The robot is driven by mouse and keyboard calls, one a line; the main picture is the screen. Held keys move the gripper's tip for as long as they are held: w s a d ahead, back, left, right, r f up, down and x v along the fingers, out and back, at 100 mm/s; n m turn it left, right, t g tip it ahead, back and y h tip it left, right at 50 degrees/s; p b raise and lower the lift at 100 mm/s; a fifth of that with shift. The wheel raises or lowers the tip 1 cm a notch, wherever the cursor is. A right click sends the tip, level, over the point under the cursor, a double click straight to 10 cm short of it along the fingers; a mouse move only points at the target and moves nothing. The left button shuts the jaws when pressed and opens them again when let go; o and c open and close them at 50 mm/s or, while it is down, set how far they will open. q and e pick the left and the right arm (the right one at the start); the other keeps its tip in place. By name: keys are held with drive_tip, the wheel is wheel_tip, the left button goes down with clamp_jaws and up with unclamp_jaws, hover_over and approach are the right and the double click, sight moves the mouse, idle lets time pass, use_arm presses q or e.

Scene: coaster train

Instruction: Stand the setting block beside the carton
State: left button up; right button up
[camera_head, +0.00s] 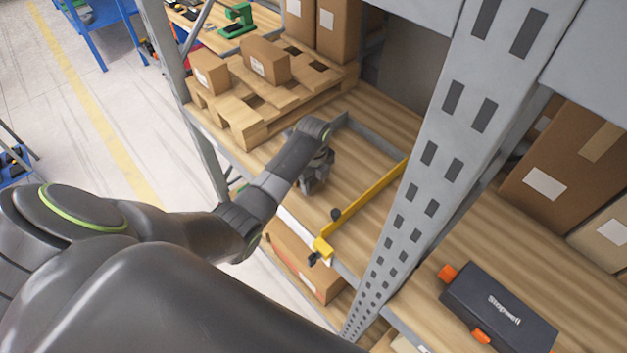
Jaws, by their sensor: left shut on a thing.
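My left arm reaches from the left over the wooden shelf, and my left gripper (316,183) is low over its board, left of the yellow bar. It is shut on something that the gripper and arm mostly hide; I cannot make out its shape. I cannot pick out the setting block by sight. Two small brown cartons, one nearer (210,73) and one farther (265,60), sit on a wooden pallet beyond the gripper. Another carton (300,268) stands on a lower level below the shelf edge. I cannot tell which carton is the task's. My right gripper is not in view.
A yellow bar (368,196) with a black knob crosses the shelf right of my gripper, and a grey bar (370,138) lies behind. A perforated grey post (425,170) separates this bay from the right one, with a black case (498,308). The pallet (245,120) fills the back left.

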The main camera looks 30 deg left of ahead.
sight(314, 181)
use_arm(q)
drive_tip(key=shift+f, duration=0.1)
drive_tip(key=o, duration=1.3)
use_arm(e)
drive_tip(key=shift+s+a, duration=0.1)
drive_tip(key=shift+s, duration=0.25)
use_arm(q)
wheel_tip(314, 181, up, 10)
drive_tip(key=shift+f+b, duration=0.15)
drive_tip(key=shift+b, duration=0.95)
drive_tip(key=shift+r+p, duration=1.05)
drive_tip(key=shift+r, duration=0.3)
drive_tip(key=shift+f, duration=0.1)
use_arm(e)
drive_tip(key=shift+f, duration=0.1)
